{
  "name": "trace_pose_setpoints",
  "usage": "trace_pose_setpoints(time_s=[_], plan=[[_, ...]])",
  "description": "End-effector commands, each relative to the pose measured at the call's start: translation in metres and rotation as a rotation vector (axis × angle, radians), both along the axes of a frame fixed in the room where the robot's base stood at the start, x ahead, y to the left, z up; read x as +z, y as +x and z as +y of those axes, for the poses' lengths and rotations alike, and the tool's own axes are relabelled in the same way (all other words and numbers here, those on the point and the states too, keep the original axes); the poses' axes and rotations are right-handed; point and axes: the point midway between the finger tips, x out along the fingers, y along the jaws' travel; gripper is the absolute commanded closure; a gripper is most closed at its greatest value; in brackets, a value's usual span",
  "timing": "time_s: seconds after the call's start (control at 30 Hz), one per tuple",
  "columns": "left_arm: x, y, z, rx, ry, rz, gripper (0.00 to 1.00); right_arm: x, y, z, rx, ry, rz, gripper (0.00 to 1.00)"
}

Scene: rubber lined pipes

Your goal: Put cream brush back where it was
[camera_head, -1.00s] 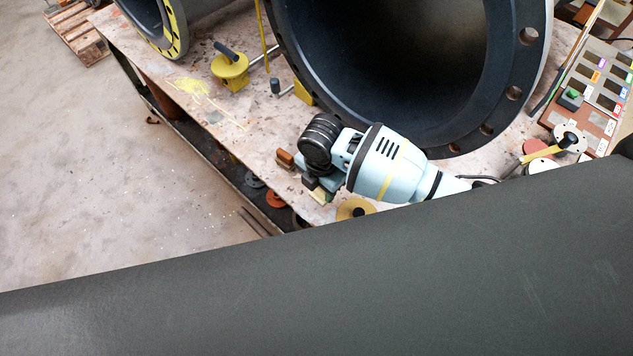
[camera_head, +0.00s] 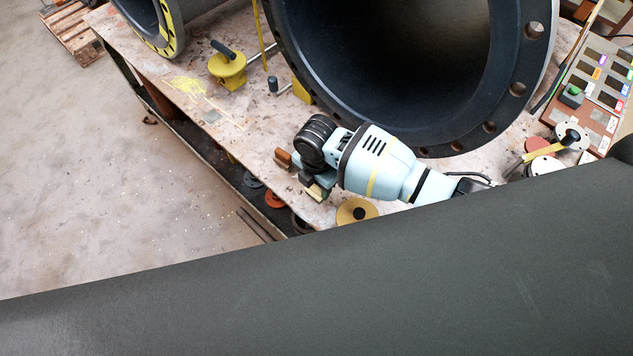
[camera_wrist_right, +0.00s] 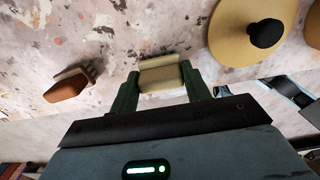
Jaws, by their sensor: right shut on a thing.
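The cream brush (camera_head: 315,195) is between the fingers of my right gripper (camera_head: 311,188), at the near-left edge of the work table (camera_head: 225,115). In the right wrist view the brush (camera_wrist_right: 161,74) shows as a pale block gripped between two dark green fingers (camera_wrist_right: 160,88). The gripper is shut on it. The brush is over or on the stained table top; I cannot tell if it touches. A brown brush (camera_head: 283,157) lies just left of the gripper, and shows apart from it in the right wrist view (camera_wrist_right: 68,88). My left gripper is not in view.
A yellow disc with a black knob (camera_head: 348,214) lies close on the right. A large flanged pipe (camera_head: 470,140) stands behind my arm. A large dark grey rounded surface (camera_head: 300,290) fills the foreground.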

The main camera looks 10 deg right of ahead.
Motion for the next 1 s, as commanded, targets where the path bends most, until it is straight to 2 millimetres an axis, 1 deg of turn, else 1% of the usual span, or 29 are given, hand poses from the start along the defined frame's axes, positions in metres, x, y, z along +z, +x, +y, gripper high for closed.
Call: trace_pose_setpoints(time_s=[0.13,0.17,0.3,0.33,0.57,0.67,0.77,0.83,1.0], plan=[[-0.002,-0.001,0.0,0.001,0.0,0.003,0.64,-0.003,0.0,0.0,0.0,0.001,0.001,0.71],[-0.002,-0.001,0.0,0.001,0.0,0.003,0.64,-0.004,0.0,0.0,0.0,0.0,0.0,0.52],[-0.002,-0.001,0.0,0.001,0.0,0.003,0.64,-0.003,0.0,0.0,0.0,0.0,0.0,0.33],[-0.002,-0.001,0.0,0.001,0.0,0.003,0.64,-0.003,0.0,0.0,0.0,0.0,0.0,0.31],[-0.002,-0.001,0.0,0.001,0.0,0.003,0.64,-0.003,0.0,0.0,0.0,0.0,0.0,0.31],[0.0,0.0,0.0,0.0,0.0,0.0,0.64,0.001,0.0,0.0,-0.001,0.0,0.0,0.31],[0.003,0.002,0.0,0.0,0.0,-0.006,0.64,0.011,0.001,0.0,-0.001,0.0,-0.002,0.31],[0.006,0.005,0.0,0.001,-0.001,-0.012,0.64,0.022,0.001,0.0,-0.001,0.001,-0.004,0.31],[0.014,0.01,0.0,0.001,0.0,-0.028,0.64,0.057,0.002,0.0,0.001,0.001,-0.007,0.31]])
